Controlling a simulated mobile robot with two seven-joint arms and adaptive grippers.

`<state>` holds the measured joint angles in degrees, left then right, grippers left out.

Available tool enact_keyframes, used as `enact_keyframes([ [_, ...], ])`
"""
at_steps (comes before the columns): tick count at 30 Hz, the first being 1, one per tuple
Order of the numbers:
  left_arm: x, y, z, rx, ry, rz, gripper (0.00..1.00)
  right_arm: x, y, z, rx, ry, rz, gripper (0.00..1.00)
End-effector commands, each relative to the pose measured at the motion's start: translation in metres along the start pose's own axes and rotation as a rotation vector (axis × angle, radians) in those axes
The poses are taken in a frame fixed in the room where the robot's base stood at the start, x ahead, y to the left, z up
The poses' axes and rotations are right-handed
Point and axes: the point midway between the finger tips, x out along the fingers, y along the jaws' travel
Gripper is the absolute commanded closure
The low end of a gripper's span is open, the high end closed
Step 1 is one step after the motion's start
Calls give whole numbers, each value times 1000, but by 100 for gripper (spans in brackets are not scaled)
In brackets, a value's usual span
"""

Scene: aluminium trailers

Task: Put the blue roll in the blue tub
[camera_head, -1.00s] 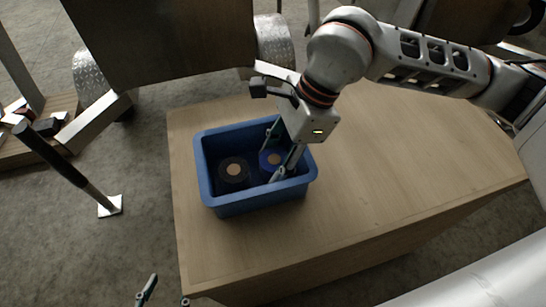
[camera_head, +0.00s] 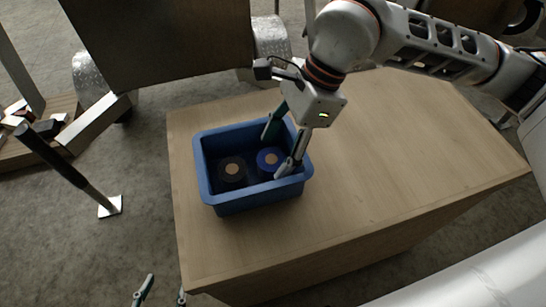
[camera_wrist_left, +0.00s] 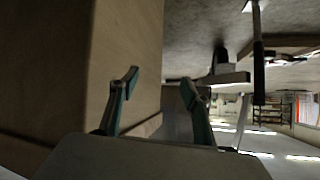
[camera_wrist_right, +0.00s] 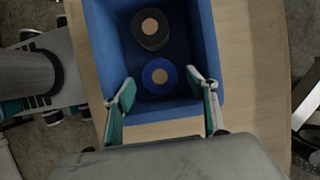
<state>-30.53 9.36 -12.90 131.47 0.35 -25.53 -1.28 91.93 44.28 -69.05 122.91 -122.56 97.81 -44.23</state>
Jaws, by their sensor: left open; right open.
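The blue tub (camera_head: 251,204) stands on the wooden table in the head view. The blue roll (camera_head: 265,158) lies inside it on the right, and a black roll (camera_head: 231,173) lies inside on the left. The right wrist view shows the blue roll (camera_wrist_right: 160,76) next to the black roll (camera_wrist_right: 150,28) in the tub (camera_wrist_right: 210,50). My right gripper (camera_head: 276,153) is open over the tub's right side, its fingers apart and empty. In the right wrist view (camera_wrist_right: 164,90) the blue roll shows between and beyond the fingertips. My left gripper (camera_head: 161,299) is open and empty at the bottom edge, off the table.
The wooden table (camera_head: 380,160) is bare right of the tub. A long-handled hammer (camera_head: 70,165) stands on the floor at left. Aluminium trailers (camera_head: 165,40) with wheels stand behind the table.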

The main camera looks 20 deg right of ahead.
Motion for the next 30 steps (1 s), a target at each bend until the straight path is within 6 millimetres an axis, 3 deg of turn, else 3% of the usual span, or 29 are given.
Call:
enact_keyframes([
  [1,-2,-4,-2,7,-1,-8,52,-19,-2,2,-1,0,-15,43],
  [3,-4,-7,4,13,-14,-11,52,-34,-2,2,-2,0,-15,43],
  [12,-5,-6,9,18,-26,-11,52,-78,-1,1,-1,0,-7,43],
  [30,-5,-5,11,13,-29,-11,52,-86,0,0,0,0,-1,43],
])
